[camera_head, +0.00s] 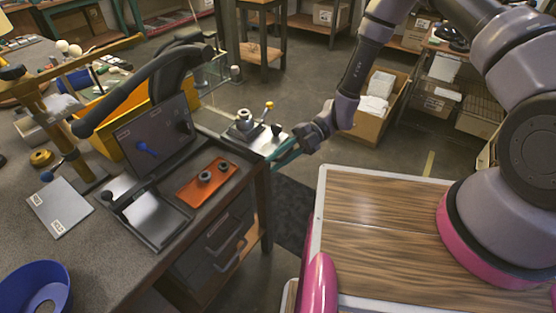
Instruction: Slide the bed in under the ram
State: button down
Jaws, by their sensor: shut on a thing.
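My gripper (277,156) has teal fingers and is at the right edge of the bench, low beside a silver plate (263,143) that carries a round metal fitting and a yellow-tipped lever. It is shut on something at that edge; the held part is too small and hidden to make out. A black-armed press-like machine (150,84) stands to the left, with a dark upright panel and a blue lever. A flat metal tray (157,222) with a black knob lies in front of it. I cannot tell for certain which parts are the bed and ram.
An orange tray (189,197) with dark round parts lies between the machine and the silver plate. A brass stand (62,125), a pale plate (58,212) and a blue bowl (38,291) occupy the bench's left side. Open floor and a cardboard box (368,124) lie beyond my gripper.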

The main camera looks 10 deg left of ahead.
aim_at(266, 155)
jog(key=shift+s+d+f, duration=0.15)
jog(key=shift+d+f, duration=0.05)
jog(key=shift+f, duration=0.15)
jog(key=a, duration=0.1)
jog(key=w+a, duration=0.1)
jog(key=a, duration=0.1)
jog(key=shift+w+a, duration=0.3)
jog(key=shift+a, duration=0.05)
jog(key=c, duration=1)
grip_release()
jog(key=shift+c, duration=0.2)
jog(key=shift+o, duration=0.9)
jog(key=shift+a+r, duration=0.1)
jog(key=shift+w, duration=0.1)
jog(key=v, duration=1)
jog(key=shift+w+d+r, duration=0.15)
jog(key=shift+w+d, duration=0.1)
